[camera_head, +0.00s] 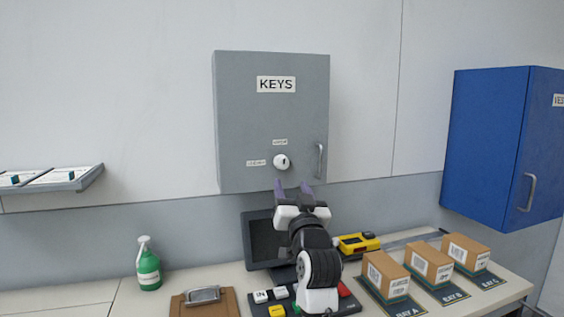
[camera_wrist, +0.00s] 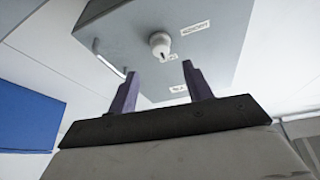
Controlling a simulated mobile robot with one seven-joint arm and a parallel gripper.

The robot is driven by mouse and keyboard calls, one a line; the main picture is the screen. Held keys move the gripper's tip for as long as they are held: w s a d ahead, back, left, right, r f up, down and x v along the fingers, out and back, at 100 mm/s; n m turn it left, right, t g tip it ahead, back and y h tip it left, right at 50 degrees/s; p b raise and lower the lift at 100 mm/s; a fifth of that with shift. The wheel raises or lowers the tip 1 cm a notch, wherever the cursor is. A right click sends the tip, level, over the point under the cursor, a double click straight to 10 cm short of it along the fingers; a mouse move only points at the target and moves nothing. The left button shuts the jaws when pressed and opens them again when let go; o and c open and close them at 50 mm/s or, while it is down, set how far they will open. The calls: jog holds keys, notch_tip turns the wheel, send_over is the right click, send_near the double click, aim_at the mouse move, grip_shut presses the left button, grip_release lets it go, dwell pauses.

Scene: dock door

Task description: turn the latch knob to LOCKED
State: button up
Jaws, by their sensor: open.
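The white round latch knob (camera_head: 281,161) is on the front of the grey KEYS cabinet (camera_head: 236,120). One small label (camera_head: 280,142) sits above it and another label (camera_head: 256,163) to its left; both are too small to read surely. I cannot tell which label the knob points at. My gripper (camera_head: 293,187) is open, its purple fingers just below the knob and slightly right of it in the head view. In the wrist view the knob (camera_wrist: 160,43) shows beyond the open, empty fingers (camera_wrist: 160,70), apart from them.
The cabinet's bar handle (camera_head: 320,160) is right of the knob. Below are a dark monitor (camera_head: 262,238), a yellow device (camera_head: 357,243), a green bottle (camera_head: 148,270), a clipboard (camera_head: 190,306) and several boxes (camera_head: 387,276). A blue cabinet (camera_head: 487,140) hangs at right.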

aim_at(284, 165)
jog(key=p+x, duration=0.3)
jog(key=x, duration=0.5)
jog(key=shift+w+a+r, duration=0.15)
jog(key=shift+w+a, duration=0.1)
jog(key=c, duration=0.9)
